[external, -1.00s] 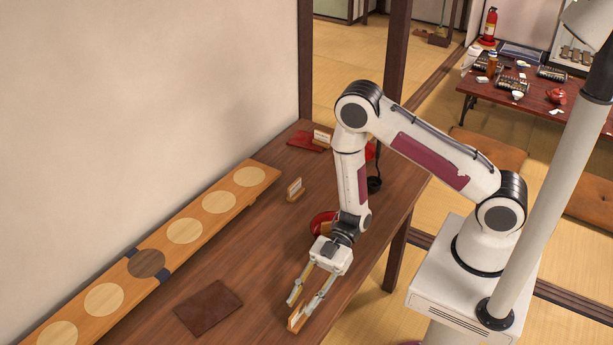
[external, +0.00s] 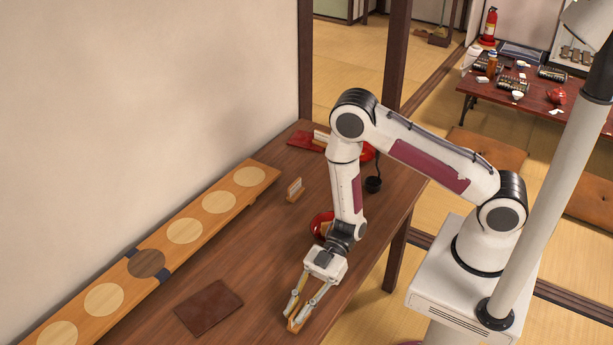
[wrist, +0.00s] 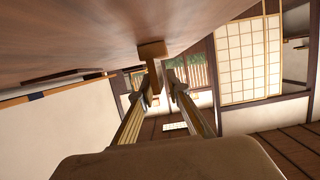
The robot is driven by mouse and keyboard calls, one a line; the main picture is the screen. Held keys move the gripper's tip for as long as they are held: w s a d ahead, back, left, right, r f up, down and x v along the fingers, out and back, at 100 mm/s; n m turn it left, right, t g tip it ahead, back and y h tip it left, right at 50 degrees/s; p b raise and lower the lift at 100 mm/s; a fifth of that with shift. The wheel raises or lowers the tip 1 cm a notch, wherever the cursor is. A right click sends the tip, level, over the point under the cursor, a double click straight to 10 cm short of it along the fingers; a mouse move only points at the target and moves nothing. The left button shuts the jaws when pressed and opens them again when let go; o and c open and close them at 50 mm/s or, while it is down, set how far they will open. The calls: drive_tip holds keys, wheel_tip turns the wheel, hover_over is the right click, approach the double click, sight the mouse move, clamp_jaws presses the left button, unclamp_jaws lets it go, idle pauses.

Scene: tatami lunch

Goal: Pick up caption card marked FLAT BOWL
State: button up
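A caption card in a wooden holder (external: 296,324) stands near the table's front edge, at the bottom of the external view. Its lettering cannot be read. My gripper (external: 296,314) points down at it, with the fingers on either side. In the wrist view, the card's wooden holder (wrist: 152,50) lies just beyond the fingertips, and its upright part reaches between the fingers of my gripper (wrist: 160,82). The fingers are partly open, with a gap showing beside the right one. Another caption card (external: 295,189) stands mid-table, and one more (external: 321,137) is at the far end; both are unreadable.
A long wooden board (external: 215,215) with round pads runs along the wall side. A dark brown mat (external: 208,307) lies left of my gripper.

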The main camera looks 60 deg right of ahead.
sight(297, 309)
clamp_jaws()
drive_tip(key=shift+r, duration=0.1)
drive_tip(key=shift+r, duration=4.9)
